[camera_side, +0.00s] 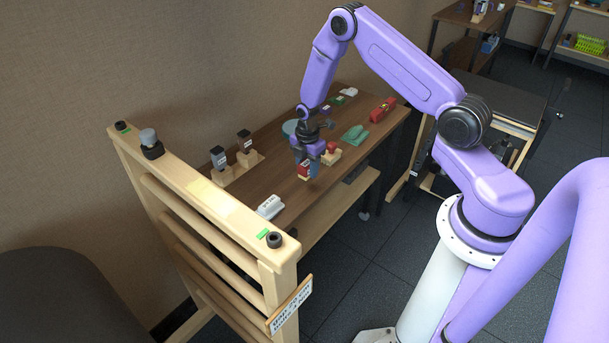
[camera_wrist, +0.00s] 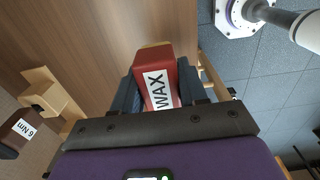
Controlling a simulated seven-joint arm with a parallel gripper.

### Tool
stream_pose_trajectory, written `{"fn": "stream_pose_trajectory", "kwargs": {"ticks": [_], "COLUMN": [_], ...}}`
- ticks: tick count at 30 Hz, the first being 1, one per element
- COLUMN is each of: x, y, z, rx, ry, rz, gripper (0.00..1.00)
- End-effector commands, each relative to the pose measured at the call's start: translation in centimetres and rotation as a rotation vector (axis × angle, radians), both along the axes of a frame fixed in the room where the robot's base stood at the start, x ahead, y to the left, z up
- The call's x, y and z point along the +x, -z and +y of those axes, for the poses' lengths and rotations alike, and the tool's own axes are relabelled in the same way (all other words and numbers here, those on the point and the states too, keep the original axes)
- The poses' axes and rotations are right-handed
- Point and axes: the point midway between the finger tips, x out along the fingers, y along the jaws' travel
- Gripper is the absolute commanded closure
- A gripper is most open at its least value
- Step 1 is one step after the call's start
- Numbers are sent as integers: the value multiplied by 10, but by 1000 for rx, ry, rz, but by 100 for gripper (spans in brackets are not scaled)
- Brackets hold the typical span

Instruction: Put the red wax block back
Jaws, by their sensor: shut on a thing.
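The red wax block (camera_wrist: 152,64) has a white label reading WAX and sits between the two fingers of my gripper (camera_wrist: 158,88) in the wrist view. My gripper is shut on it. In the side view my gripper (camera_side: 306,165) is over the near part of the brown table (camera_side: 285,182), with the red block (camera_side: 304,172) low between its fingers. The block appears a little above the tabletop, though the exact gap is hard to tell. The fingers hide the sides of the block.
Two dark-topped tools (camera_side: 218,157) stand in wooden holders; one reads 6 Nm (camera_wrist: 24,128). A red-topped item (camera_side: 331,148) on a wooden block is right beside my gripper. A white item (camera_side: 270,207), green pieces (camera_side: 354,134) and a red box (camera_side: 382,109) lie around. A wooden ladder frame (camera_side: 190,190) stands at left.

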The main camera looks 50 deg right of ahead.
Motion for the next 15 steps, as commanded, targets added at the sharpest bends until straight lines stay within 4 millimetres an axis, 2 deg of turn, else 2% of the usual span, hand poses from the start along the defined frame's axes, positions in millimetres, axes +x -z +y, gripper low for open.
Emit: {"fn": "stream_pose_trajectory", "kwargs": {"ticks": [8, 15], "x": [12, 13], "y": [15, 42], "z": [-2, -3], "rx": [0, 0], "ry": [0, 0], "rz": [0, 0], "gripper": [86, 86]}}
